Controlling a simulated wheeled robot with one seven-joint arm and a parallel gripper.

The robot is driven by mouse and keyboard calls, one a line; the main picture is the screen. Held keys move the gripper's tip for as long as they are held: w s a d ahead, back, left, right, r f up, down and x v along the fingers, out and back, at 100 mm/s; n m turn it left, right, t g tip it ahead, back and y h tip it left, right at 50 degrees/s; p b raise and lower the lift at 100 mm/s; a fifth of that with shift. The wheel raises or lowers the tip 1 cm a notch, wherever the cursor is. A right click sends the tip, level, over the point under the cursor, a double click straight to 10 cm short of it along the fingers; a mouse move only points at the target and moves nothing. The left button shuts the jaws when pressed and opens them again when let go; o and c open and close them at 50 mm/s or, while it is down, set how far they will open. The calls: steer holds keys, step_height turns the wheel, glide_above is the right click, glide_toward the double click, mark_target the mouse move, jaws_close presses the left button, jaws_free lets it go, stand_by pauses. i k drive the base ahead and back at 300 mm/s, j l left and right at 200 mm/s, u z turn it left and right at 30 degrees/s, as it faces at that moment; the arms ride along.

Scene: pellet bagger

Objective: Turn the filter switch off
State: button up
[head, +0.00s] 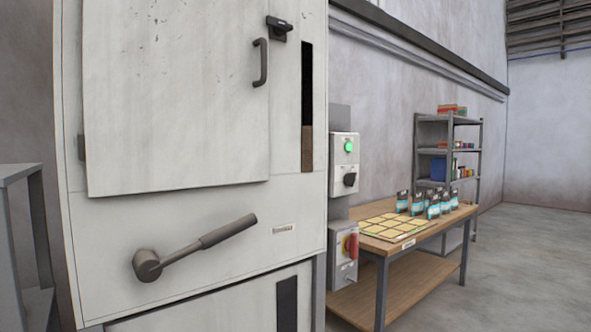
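Two switch boxes are mounted one above the other on the right side of the large white cabinet. The upper box (344,165) carries a lit green lamp (348,146) and a black rotary knob (349,180) below it. The labels are too small to read, so I cannot tell which one is the filter switch. My gripper is not in view.
The white cabinet (180,100) fills the left, with a large lever (195,248) and a door handle (261,62) sticking out. A wooden table (412,252) with pouches (433,206) and yellow squares stands right of the boxes. Shelves (447,150) stand behind. Floor at right is clear.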

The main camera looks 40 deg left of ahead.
mark_target(349, 179)
steer(key=u, duration=1.65)
